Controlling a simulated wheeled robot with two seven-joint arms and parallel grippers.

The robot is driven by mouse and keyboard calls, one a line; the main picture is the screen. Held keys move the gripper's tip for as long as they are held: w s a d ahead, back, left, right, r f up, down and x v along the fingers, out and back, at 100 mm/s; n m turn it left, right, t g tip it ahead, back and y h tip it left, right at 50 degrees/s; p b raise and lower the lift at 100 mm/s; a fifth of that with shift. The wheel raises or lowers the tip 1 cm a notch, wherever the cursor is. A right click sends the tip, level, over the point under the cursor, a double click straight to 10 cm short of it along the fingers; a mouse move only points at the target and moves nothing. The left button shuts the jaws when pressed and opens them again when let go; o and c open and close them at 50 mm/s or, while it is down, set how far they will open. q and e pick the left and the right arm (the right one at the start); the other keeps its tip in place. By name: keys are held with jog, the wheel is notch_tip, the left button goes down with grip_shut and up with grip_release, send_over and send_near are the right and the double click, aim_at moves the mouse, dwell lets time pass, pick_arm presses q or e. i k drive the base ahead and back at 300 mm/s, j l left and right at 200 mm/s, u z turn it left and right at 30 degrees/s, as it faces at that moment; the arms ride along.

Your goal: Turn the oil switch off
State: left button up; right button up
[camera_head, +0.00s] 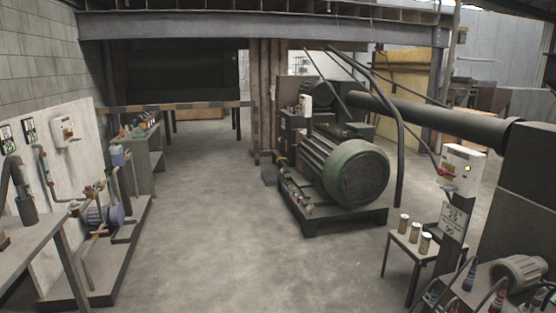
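A white switch box (66,131) with a small red part is fixed to the pale panel on the left, above pipes and a small blue pump (103,216). A second white control box (463,169) stands at the right, with a red part on its left side and a small yellow light or button. I cannot tell which box is the oil switch, and switch positions are too small to read. Neither of my grippers is in view.
A large green motor (345,172) on a dark base stands right of centre. A small table (405,243) with several cans stands at right. A grey table (32,250) is at front left. The middle floor (215,220) is clear.

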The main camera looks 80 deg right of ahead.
aim_at(442, 171)
jog(key=z, duration=3.85)
jog(key=i+z, duration=0.2)
jog(key=i, duration=0.5)
jog(key=i+j+z, duration=0.15)
jog(key=i, duration=0.55)
